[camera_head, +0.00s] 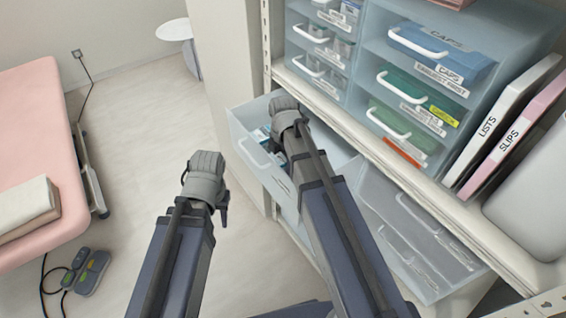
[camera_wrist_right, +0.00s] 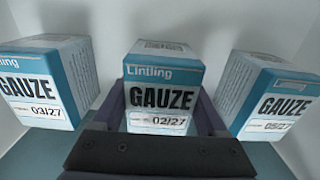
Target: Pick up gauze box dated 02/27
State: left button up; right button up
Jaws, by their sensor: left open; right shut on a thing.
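The gauze box dated 02/27 (camera_wrist_right: 165,80) is blue and white and stands in the middle of the right wrist view. My right gripper (camera_wrist_right: 163,108) is shut on it, one dark finger on each side. A gauze box reading 03/27 (camera_wrist_right: 38,85) stands to its left and one that appears to read 05/27 (camera_wrist_right: 275,95) to its right. In the head view my right gripper (camera_head: 286,118) reaches into the pulled-out translucent drawer (camera_head: 240,135), and the arm mostly hides the boxes there. My left gripper (camera_head: 205,182) is open above the floor, outside the drawer.
Binders labelled LISTS (camera_head: 500,118) and SLIPS (camera_head: 522,135) stand at right. A pink couch (camera_head: 45,110) is at left, with a pedal (camera_head: 88,272) on the floor.

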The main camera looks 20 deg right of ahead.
jog(key=c, duration=0.4)
jog(key=shift+r, duration=0.15)
jog(key=shift+c, duration=0.2)
notch_tip(320, 180, up, 10)
jog(key=p, duration=1)
